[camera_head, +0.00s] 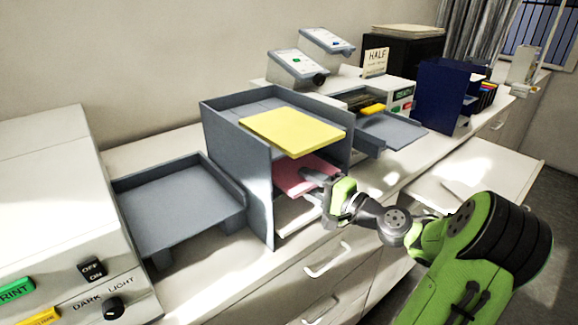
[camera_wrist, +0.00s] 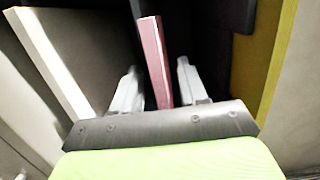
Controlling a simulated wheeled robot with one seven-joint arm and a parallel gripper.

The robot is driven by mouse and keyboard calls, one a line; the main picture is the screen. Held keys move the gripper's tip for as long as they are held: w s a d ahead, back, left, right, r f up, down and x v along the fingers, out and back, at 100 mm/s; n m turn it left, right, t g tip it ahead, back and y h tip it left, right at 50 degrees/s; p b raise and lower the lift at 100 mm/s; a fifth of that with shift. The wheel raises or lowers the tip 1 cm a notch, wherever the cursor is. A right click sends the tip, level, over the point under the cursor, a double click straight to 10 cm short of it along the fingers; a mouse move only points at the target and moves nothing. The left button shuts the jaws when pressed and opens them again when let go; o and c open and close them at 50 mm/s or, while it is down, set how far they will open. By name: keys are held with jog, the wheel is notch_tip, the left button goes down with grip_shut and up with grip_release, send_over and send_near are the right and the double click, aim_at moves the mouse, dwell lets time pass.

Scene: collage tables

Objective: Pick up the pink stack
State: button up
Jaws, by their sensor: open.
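The pink stack (camera_head: 290,175) lies in the middle level of a grey tray rack (camera_head: 258,190), under the yellow stack (camera_head: 290,130). My gripper (camera_head: 316,178) is at the rack's front opening, at the pink stack's front edge, and hides part of it. In the wrist view the pink stack (camera_wrist: 152,50) shows edge-on as a narrow strip between the two open fingers of my gripper (camera_wrist: 157,75). There seems to be a gap on each side of it. The yellow stack (camera_wrist: 268,50) is to the right of the fingers there.
A white stack (camera_head: 297,213) lies in the rack's lowest level, close below my gripper. A grey tray (camera_head: 175,200) and a white machine (camera_head: 55,190) stand to the left. Another grey tray (camera_head: 392,131) and a dark blue holder (camera_head: 437,95) stand to the right.

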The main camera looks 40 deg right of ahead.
jog(key=shift+w, duration=0.3)
jog(key=shift+s, duration=0.1)
grip_shut()
jog(key=shift+r, duration=0.1)
